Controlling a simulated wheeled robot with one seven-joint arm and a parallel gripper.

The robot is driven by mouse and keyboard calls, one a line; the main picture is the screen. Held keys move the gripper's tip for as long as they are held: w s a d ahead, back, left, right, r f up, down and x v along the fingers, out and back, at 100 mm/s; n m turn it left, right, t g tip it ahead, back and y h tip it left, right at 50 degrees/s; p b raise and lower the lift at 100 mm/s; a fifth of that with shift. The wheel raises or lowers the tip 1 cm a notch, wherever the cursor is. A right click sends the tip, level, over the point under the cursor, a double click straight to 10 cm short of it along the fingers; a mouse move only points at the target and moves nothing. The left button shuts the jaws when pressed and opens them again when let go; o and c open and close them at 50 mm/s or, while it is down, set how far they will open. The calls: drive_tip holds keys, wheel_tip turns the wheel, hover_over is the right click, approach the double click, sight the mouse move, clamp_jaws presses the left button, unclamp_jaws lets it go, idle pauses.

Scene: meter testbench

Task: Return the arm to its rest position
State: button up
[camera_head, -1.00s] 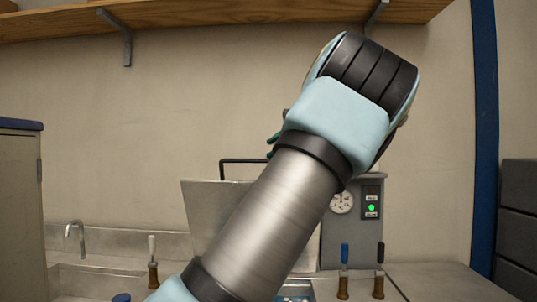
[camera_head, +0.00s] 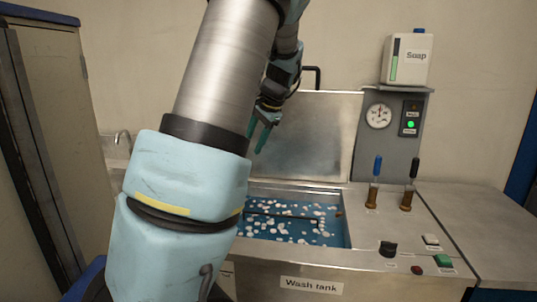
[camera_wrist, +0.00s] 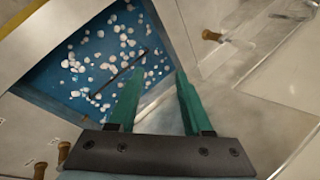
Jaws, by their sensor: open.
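My arm crosses the left and middle of the head view, with its large pale blue joint in front. My gripper (camera_head: 262,137) hangs above the back left of the wash tank (camera_head: 312,284), in front of the raised lid (camera_head: 315,140). In the wrist view my gripper (camera_wrist: 155,88) shows two green fingers apart with nothing between them. The tank's blue water with white foam bits (camera_wrist: 105,50) lies below and beyond the fingers. My arm hides part of the tank's left side.
A soap box (camera_head: 407,60) stands on the grey gauge panel (camera_head: 392,140) with a lit green lamp. Two levers, one blue-handled (camera_head: 375,180) and one black-handled (camera_head: 409,182), stand right of the tank.

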drive_tip(key=s+a+f+n+g+h, duration=0.1)
drive_tip(key=s+f+n, duration=0.3)
drive_tip(key=s, duration=0.8)
drive_tip(key=s+a+f+n+g+h, duration=0.1)
drive_tip(key=s+f+n+h, duration=0.2)
drive_tip(key=s+f, duration=0.5)
drive_tip(key=s+n, duration=0.1)
drive_tip(key=s, duration=0.2)
drive_tip(key=shift+s+a, duration=0.35)
drive_tip(key=shift+a, duration=0.05)
